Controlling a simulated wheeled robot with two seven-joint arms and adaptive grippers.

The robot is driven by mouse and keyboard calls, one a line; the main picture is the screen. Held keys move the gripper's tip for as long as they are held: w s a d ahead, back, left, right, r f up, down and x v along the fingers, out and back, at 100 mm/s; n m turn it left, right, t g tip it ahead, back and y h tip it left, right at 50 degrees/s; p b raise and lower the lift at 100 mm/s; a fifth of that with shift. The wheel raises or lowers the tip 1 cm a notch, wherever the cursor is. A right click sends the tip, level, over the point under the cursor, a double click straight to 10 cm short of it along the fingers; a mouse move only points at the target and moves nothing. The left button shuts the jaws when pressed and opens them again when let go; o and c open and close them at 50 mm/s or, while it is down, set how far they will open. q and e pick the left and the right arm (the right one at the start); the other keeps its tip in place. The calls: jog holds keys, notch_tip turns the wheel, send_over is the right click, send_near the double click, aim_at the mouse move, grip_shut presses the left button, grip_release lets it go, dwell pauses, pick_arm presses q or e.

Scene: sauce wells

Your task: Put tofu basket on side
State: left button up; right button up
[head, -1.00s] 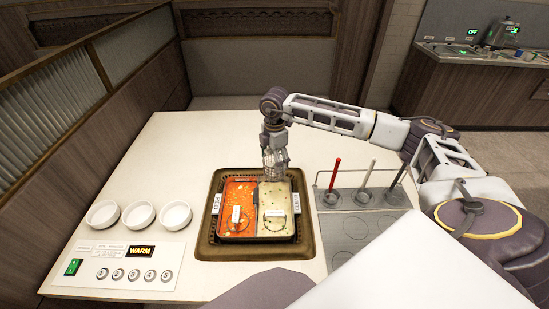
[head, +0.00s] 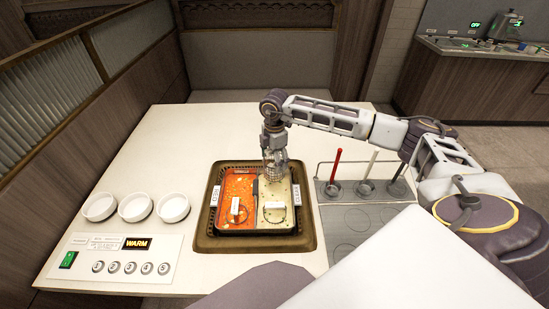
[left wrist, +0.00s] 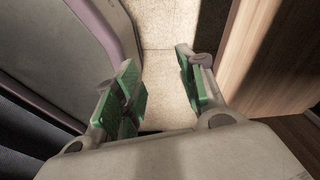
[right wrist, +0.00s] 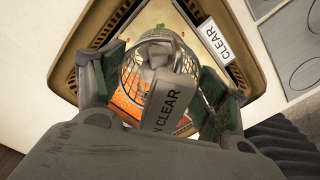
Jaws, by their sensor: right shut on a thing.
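My right gripper (head: 274,150) is shut on a wire basket (head: 275,170), held above the back of the pot's pale half. The basket shows round in the right wrist view (right wrist: 140,75). A grey tag in front of it reads "CLEAR" at its end; the rest is hidden. The split pot (head: 205,215) has red broth (head: 240,185) on the left and pale broth (head: 280,190) on the right. A ring with a white tag (head: 236,206) lies in the red half, another tag (head: 273,211) in the pale half. My left gripper (left wrist: 160,95) is open and empty above the floor.
Three white bowls (head: 135,207) stand left of the pot, behind a control panel (head: 118,258) showing "WARM". A rack with ladles (head: 335,188) and a grey mat (head: 355,230) lie right of the pot. The counter behind the pot (head: 190,130) is clear.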

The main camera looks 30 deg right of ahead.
jog(key=shift+f, duration=0.5)
jog(key=shift+f+b, duration=0.95)
jog(key=shift+f, duration=0.65)
jog(key=shift+f+b, duration=0.75)
jog(key=shift+f, duration=0.55)
jog(key=shift+f+b, duration=0.65)
jog(key=shift+f, duration=0.05)
jog(key=shift+f+b, duration=0.4)
jog(key=shift+f, duration=0.25)
jog(key=shift+f+b, duration=1.05)
jog(key=shift+f, duration=1.05)
pick_arm(q)
jog(key=w+d+f+t, duration=0.1)
jog(key=w+d, duration=0.3)
jog(key=w, duration=0.7)
jog(key=shift+w+d+f+h, duration=0.3)
jog(key=shift+w+f, duration=0.1)
jog(key=shift+f, duration=0.15)
jog(key=shift+s, duration=0.4)
